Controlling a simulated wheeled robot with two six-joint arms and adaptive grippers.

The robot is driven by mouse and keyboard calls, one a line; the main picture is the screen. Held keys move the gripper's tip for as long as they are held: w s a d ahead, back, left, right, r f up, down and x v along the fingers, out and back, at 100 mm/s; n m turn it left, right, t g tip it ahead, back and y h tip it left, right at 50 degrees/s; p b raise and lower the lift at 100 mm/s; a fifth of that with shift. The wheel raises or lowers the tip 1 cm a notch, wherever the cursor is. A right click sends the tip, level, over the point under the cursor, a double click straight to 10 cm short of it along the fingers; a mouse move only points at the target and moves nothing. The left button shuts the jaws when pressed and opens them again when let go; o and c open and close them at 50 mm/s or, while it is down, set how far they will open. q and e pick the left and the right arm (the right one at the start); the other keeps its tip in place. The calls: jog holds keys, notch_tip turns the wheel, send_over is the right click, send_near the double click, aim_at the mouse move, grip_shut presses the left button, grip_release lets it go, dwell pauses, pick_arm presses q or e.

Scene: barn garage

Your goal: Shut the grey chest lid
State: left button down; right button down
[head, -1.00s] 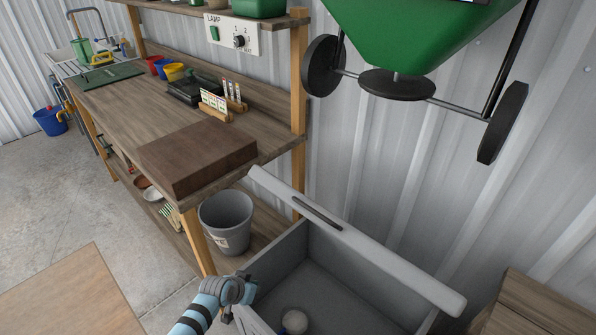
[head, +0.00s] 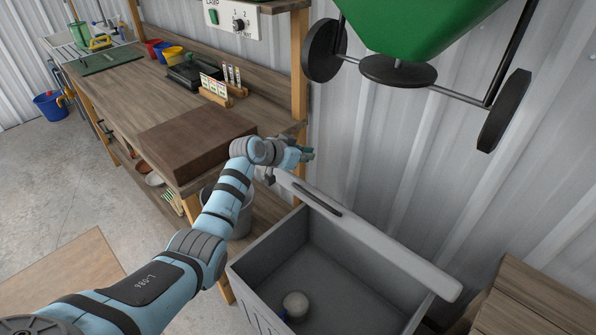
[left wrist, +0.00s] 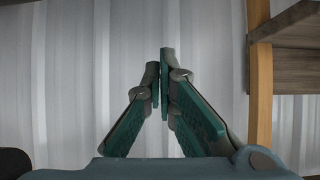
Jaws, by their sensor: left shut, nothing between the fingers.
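The grey chest (head: 262,262) stands open on the floor at the lower middle of the head view. Its grey lid (head: 375,240) is raised at the back, seen nearly edge-on, with a dark slot in its edge. My left gripper (head: 309,154) is above the lid's left end, near the corrugated wall, apart from the lid as far as I can tell. In the left wrist view its fingers (left wrist: 164,58) are together and empty, facing the wall. My right gripper is not in view.
A wooden workbench (head: 110,92) with a thick brown block (head: 190,150) stands left of the chest, its post close to my left gripper. A grey bucket (head: 243,220) is under it. A green spreader (head: 420,25) hangs above. Wooden boards (head: 535,300) are at right.

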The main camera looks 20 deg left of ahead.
pick_arm(q)
jog(key=s, duration=0.1)
jog(key=s+a+f, duration=0.1)
jog(key=s+f+p, duration=0.1)
jog(key=shift+s+a+f, duration=0.1)
jog(key=shift+s+a, duration=0.1)
jog(key=shift+a, duration=0.1)
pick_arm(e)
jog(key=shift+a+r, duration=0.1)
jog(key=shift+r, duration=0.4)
pick_arm(q)
jog(key=shift+w+d+f, duration=0.1)
jog(key=shift+f, duration=0.05)
